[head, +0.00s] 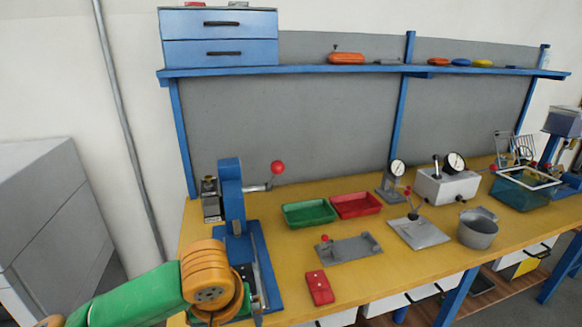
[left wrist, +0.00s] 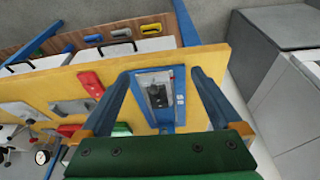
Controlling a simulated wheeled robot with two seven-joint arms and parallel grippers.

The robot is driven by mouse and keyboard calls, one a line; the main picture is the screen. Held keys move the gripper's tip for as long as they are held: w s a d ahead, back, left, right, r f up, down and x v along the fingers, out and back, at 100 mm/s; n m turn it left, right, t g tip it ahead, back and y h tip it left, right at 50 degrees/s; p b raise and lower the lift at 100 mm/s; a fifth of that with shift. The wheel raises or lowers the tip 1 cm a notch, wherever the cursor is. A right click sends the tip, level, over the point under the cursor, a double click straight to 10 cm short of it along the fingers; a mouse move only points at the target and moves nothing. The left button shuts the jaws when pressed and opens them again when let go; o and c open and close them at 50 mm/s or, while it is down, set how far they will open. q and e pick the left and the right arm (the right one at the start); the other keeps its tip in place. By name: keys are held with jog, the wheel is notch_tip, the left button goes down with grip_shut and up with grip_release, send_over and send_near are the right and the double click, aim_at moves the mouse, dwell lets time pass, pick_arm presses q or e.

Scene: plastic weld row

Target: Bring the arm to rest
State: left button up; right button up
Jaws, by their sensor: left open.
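My left arm comes in from the lower left of the head view, with a green link and an orange wrist joint. The wrist hides most of my left gripper there. In the left wrist view my left gripper (left wrist: 162,75) is open, its two dark blue fingers spread wide with nothing held between them. The blue press (head: 232,205) stands behind the wrist in the head view, with a red-knobbed lever. In the left wrist view the press (left wrist: 168,126) shows between the fingers; I cannot tell whether they touch it. My right gripper is not in view.
On the yellow bench are a green tray (head: 309,213), a red tray (head: 356,206), a grey fixture plate (head: 348,249), a red block (head: 319,288) and a grey pot (head: 478,229). A blue shelf (head: 300,69) runs above. A grey cabinet (head: 45,225) stands left of the bench.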

pick_arm(q)
jog(key=s+d+f+m+h, duration=0.4)
jog(key=d+f, duration=0.3)
jog(key=f, duration=0.2)
jog(key=s+a+f+y, duration=0.4)
jog(key=s+a+f, duration=0.5)
jog(key=s+a, duration=0.4)
notch_tip(320, 180, down, 15)
jog(key=g, duration=0.1)
jog(key=s+a+f+g, duration=0.1)
jog(key=s+a+f, duration=0.1)
jog(key=s+f, duration=1)
jog(key=shift+s+a+m, duration=0.2)
jog(key=shift+a+m, duration=0.15)
jog(key=shift+m, duration=0.05)
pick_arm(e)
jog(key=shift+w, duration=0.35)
